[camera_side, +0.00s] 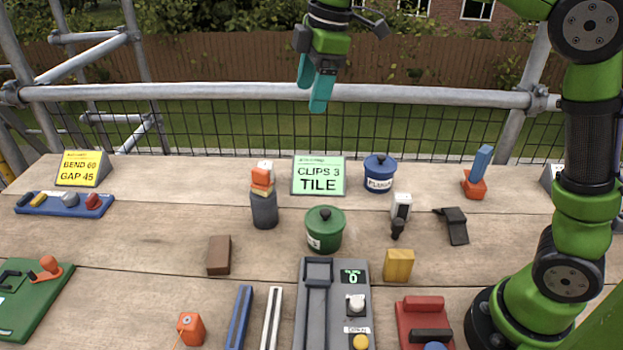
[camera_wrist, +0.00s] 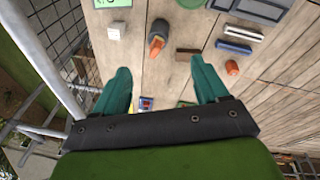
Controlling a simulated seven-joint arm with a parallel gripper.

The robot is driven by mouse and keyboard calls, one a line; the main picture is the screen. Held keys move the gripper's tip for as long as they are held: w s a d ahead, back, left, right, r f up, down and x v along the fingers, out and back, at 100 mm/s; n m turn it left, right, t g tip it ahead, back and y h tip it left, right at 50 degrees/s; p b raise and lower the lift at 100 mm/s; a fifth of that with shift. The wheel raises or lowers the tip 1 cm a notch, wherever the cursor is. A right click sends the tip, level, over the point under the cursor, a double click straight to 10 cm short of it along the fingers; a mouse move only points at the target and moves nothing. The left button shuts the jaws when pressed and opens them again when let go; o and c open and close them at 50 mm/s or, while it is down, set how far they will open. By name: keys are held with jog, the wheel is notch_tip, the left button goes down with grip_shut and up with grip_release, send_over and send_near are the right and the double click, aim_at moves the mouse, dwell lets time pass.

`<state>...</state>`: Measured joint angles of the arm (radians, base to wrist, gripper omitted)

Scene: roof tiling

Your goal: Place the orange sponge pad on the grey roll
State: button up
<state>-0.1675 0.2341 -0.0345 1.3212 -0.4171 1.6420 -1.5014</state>
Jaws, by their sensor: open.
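The dark grey roll (camera_side: 264,212) stands upright on the table left of the green lidded pot. An orange pad (camera_side: 261,176) with a pale yellow layer under it shows at its top and appears to rest on it. In the wrist view the orange pad (camera_wrist: 155,47) overlaps the end of the dark roll (camera_wrist: 159,28). My gripper (camera_side: 315,98), with teal fingers, is high above the far side of the table, well clear of both. In the wrist view my gripper (camera_wrist: 161,72) has its fingers wide apart with nothing between them.
A white block (camera_side: 265,165) shows behind the pad. The green sign (camera_side: 318,175) and green pot (camera_side: 325,230) stand to the right. A brown block (camera_side: 219,255) lies in front. A scaffold rail (camera_side: 200,92) runs along the far edge. Bare wood surrounds the roll's left side.

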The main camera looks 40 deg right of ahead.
jog(key=s+d+f+m+t, duration=0.1)
jog(key=s+f+m, duration=0.1)
jog(key=s+m, duration=0.3)
jog(key=s+d+f+m+t, duration=0.2)
jog(key=s+m, duration=0.4)
jog(key=s, duration=0.3)
jog(key=s+d+f+m+t+y, duration=0.1)
jog(key=s+f+m, duration=0.2)
jog(key=s+m, duration=0.3)
jog(key=shift+s+d+f+t, duration=0.15)
jog(key=shift+s+f+t, duration=0.1)
jog(key=shift+s+t, duration=0.2)
